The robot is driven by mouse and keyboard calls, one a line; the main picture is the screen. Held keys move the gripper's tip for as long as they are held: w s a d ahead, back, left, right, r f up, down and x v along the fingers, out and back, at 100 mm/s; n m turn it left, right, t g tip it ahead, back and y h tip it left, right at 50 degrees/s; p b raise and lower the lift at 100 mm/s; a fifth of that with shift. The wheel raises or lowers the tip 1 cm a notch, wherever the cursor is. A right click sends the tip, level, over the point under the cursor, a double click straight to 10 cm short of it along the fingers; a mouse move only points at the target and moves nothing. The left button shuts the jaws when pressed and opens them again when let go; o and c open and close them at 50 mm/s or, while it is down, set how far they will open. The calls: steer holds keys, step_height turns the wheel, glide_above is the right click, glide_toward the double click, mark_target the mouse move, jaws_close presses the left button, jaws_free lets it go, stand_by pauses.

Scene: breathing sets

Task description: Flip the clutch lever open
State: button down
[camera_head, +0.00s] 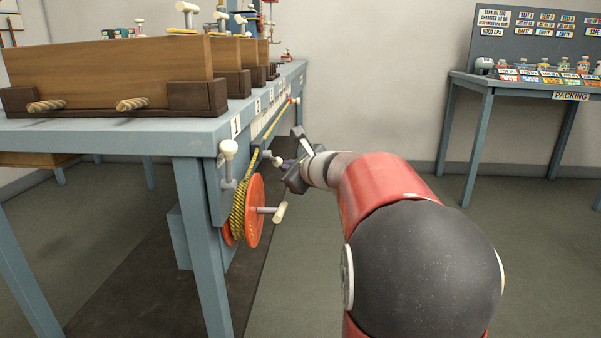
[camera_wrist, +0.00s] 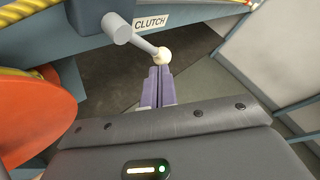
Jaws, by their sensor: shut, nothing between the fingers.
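The clutch lever (camera_wrist: 142,44) shows in the wrist view below a white CLUTCH label (camera_wrist: 151,22). It runs from a grey round pivot (camera_wrist: 116,27) down and right to a cream ball knob (camera_wrist: 162,57). My gripper (camera_wrist: 158,72) has its purple fingers shut and empty, with the tips at the underside of the knob. I cannot tell whether they touch it. In the head view my gripper (camera_head: 284,163) is beside the blue bench (camera_head: 130,131), and the small lever (camera_head: 267,156) shows just left of the fingertips.
An orange drum (camera_head: 255,210) with yellow rope and a crank handle (camera_head: 279,212) sticks out near my arm. A white-knobbed lever (camera_head: 228,160) stands at the bench corner. Wooden boxes (camera_head: 110,75) stand on the bench. Floor is free to the right, before the packing table (camera_head: 487,83).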

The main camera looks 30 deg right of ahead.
steer(key=shift+w+a+r, duration=0.15)
steer(key=shift+w+a, duration=0.1)
steer(key=shift+w, duration=0.1)
steer(key=shift+r, duration=0.1)
steer(key=shift+w+r, duration=0.45)
steer(key=shift+w, duration=0.1)
steer(key=shift+a, duration=0.1)
